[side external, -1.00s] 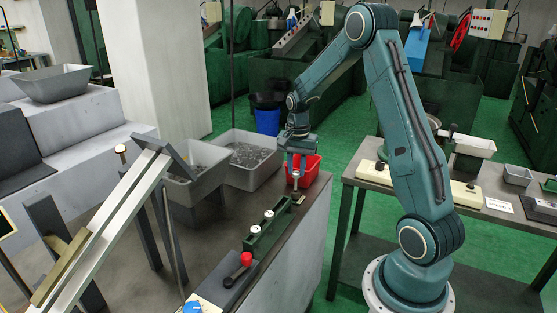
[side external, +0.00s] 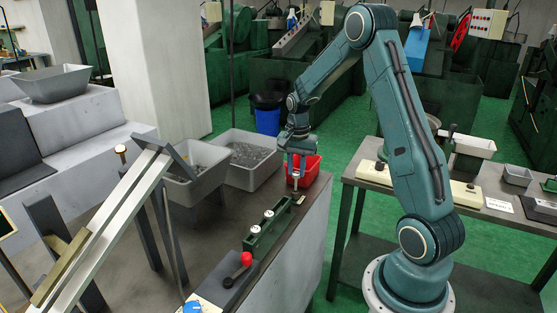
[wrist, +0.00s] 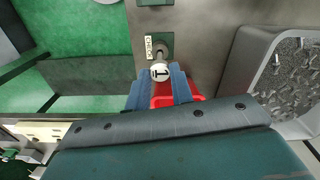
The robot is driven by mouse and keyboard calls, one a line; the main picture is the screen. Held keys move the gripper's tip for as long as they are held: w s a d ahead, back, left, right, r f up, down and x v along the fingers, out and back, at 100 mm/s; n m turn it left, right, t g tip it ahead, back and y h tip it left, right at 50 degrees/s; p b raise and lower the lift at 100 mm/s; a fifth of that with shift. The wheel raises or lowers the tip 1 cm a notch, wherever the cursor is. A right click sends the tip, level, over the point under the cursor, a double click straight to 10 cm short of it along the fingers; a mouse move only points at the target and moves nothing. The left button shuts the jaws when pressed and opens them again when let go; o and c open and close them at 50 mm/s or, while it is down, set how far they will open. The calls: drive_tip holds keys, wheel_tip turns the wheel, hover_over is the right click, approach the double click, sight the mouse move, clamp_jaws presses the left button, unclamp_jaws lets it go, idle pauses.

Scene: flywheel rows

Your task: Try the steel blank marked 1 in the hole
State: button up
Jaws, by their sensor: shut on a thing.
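My gripper (side external: 297,166) is shut on the steel blank marked 1 (wrist: 160,72), whose white numbered face shows at the blue fingertips in the wrist view. In the side view my gripper points down in front of the red bin, above the far end of the bench. In the wrist view a grey round feature lies just beyond the blank, beside a small plate reading CHECK (wrist: 149,47). The hole is mostly hidden by the blank, and I cannot tell whether the blank touches or enters it.
A red bin (side external: 312,169) stands right by my gripper. Grey bins (side external: 250,180) of metal scrap stand to its left. A green rack (side external: 257,241) with white-topped blanks and a red-knobbed lever (side external: 246,259) stand nearer on the bench.

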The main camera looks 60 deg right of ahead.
drive_tip(key=shift+f, duration=0.75)
idle(1.2)
drive_tip(key=shift+r, duration=0.65)
idle(0.8)
drive_tip(key=shift+r, duration=0.35)
drive_tip(key=shift+r, duration=0.7)
drive_tip(key=shift+r, duration=0.3)
